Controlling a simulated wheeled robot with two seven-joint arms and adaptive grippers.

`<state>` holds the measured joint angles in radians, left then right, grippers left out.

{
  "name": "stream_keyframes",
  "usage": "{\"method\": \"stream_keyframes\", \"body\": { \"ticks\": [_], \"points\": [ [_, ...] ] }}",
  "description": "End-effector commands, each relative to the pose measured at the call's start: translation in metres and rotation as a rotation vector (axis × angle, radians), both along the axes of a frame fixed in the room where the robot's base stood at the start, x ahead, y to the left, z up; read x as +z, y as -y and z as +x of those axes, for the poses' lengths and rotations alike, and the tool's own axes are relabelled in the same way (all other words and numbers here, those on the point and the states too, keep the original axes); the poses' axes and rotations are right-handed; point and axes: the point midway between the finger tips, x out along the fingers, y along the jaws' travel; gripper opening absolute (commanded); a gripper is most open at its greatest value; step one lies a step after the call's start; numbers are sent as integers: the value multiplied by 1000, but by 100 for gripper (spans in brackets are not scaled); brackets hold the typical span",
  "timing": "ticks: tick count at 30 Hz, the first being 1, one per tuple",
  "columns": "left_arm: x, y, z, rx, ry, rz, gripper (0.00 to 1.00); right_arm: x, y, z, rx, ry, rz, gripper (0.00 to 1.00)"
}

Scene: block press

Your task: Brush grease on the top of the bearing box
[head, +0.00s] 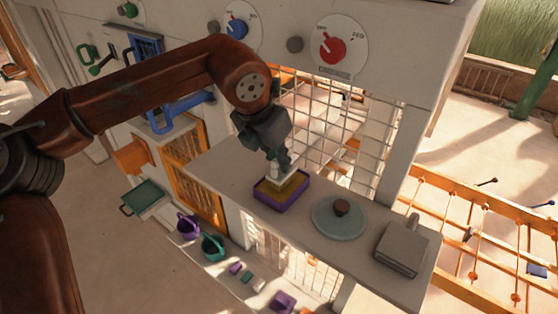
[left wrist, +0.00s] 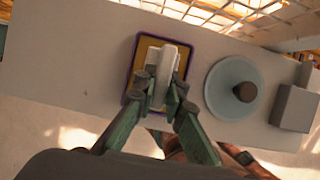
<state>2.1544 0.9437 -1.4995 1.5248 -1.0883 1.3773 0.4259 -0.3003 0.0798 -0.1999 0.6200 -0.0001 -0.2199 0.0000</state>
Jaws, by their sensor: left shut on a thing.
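My left gripper (head: 283,165) points down over the shelf in the head view. It is shut on a whitish brush-like thing (left wrist: 166,72), which shows between the fingers in the left wrist view. Below it is a shallow purple-rimmed tray (head: 288,205) with a yellow-brown filling that looks like grease; it also shows in the left wrist view (left wrist: 137,55). The held thing's lower end is over or in the tray; I cannot tell if it touches the filling. A grey box (head: 400,250) at the shelf's right end may be the bearing box. My right gripper is not in view.
A pale round lid (head: 325,222) with a dark knob stands between the tray and the grey box. The shelf (head: 225,165) is clear left of the tray. A wire grid (head: 375,130) rises behind. Purple (head: 187,228) and teal (head: 212,247) containers sit below the shelf.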

Motion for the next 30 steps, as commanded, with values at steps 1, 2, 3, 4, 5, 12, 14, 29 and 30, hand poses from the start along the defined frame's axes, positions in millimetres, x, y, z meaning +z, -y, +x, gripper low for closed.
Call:
{"method": "stream_keyframes", "body": {
  "ticks": [1, 2, 3, 4, 5, 12, 14, 29, 30],
  "points": [
    [8, 0, 0, 0, 1, -2, 0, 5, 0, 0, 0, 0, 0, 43],
    [10, 0, 0, 0, 2, -1, 0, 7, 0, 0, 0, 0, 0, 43],
    [13, 0, 0, 0, 2, -1, 0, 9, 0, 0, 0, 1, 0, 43],
    [16, 0, 0, 0, 2, -1, 0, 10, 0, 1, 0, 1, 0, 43],
    [18, 0, 0, 0, 2, -1, 0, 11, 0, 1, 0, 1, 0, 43],
    [36, 1, 0, 0, 2, -1, 0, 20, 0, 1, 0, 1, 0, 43],
    [41, 1, 0, 0, 2, -1, 0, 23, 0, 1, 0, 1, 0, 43],
    [65, 0, 0, 0, 1, -2, 0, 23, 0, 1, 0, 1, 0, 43],
    [65, 0, 0, 0, 1, -2, 0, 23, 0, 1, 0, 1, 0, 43]
  ]
}}
